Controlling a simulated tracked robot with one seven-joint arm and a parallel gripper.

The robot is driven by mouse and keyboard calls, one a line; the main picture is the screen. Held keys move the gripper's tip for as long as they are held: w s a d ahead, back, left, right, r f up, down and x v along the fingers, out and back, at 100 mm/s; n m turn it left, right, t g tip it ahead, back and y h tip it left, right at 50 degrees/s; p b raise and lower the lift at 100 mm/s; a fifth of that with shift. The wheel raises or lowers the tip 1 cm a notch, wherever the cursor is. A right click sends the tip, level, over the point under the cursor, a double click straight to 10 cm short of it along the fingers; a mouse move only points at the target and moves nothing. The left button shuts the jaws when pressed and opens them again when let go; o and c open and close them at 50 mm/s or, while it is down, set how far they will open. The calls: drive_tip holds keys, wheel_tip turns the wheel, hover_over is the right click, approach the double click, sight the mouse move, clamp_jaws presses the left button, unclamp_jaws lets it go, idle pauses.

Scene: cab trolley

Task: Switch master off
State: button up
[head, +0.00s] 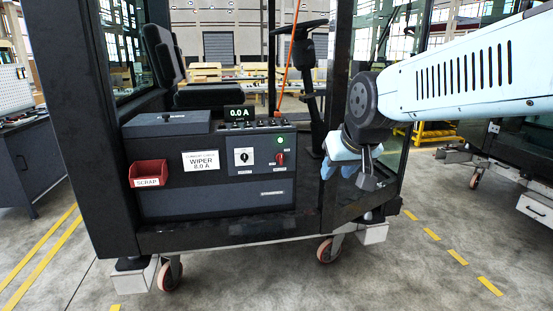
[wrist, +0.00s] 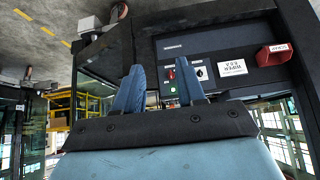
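A dark control box (head: 215,205) stands on the floor of the cab trolley. Its panel carries a black rotary switch on a white plate (head: 244,156), a red switch (head: 280,159) and a lit green lamp (head: 280,140). The small labels are too blurred to tell which is the master. A display (head: 239,113) on top reads 0.0 A. My gripper (head: 346,176) is right of the panel, apart from it. In the wrist view, my gripper (wrist: 160,75) is open and empty, with the red switch (wrist: 171,75) and rotary switch (wrist: 202,73) beyond its fingers, upside down.
A red scrap bin (head: 149,173) and a white WIPER 8.0 A card (head: 201,161) are on the box's front. A black cab post (head: 340,75) rises near my arm. A seat (head: 165,55) and steering wheel (head: 299,28) are behind. Space before the panel is clear.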

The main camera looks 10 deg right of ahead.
sight(282, 156)
drive_tip(key=w+f+t, duration=0.3)
drive_tip(key=w+t, duration=0.1)
drive_tip(key=w, duration=1.3)
drive_tip(key=w+f+t, duration=0.4)
drive_tip(key=w, duration=1.4)
drive_tip(key=w+f+t, duration=0.4)
drive_tip(key=f, duration=0.5)
drive_tip(key=w+f+t, duration=0.3)
drive_tip(key=f, duration=0.6)
drive_tip(key=x, duration=1.4)
drive_tip(key=shift+s+r, duration=0.1)
drive_tip(key=shift+r, duration=0.15)
drive_tip(key=shift+c, duration=0.4)
